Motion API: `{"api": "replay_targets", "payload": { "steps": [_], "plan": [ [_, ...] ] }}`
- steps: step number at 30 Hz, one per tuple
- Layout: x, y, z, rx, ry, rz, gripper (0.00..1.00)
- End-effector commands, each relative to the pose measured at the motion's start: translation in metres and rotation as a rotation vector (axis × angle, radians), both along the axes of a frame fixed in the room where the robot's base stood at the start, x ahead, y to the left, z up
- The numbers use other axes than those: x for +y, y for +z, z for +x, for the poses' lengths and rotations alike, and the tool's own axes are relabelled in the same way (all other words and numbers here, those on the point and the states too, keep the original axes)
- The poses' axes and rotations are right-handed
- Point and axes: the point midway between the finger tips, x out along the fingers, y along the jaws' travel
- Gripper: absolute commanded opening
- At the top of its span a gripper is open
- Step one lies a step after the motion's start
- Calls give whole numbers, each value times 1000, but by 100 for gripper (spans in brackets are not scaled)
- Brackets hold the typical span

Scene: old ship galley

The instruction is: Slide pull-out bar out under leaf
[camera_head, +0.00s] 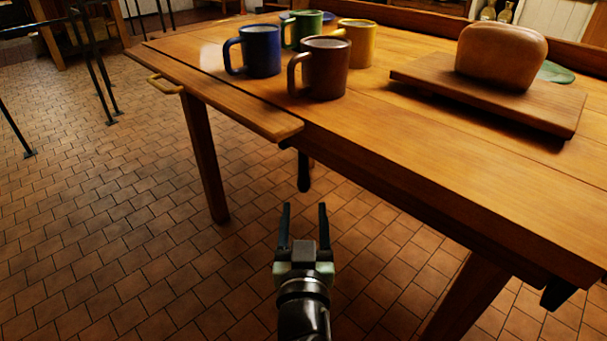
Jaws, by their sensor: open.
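The wooden leaf (225,97) runs along the left side of the table (430,140) and looks about level with its top. A dark, narrow, upright piece (303,172) shows below the table's edge, near the leaf's close corner. It may be the pull-out bar or its grip; I cannot tell, and the underside of the leaf is hidden. My gripper (305,212) is open and empty, its fingers pointing away from me. In the picture it is just below the dark piece, with a gap between them.
Blue (260,50), green (305,28), yellow (357,42) and brown (325,68) mugs stand near the leaf. A loaf (500,55) sits on a board (480,95). A loop handle (164,85) is on the leaf's outer edge.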

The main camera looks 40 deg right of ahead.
Motion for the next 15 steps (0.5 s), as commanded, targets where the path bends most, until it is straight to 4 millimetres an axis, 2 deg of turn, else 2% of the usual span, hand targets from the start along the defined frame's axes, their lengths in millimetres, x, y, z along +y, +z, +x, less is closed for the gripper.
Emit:
{"api": "replay_targets", "payload": {
  "steps": [15],
  "plan": [
    [-41, 4, 46, -6, -5, 8, 59]
  ]
}}
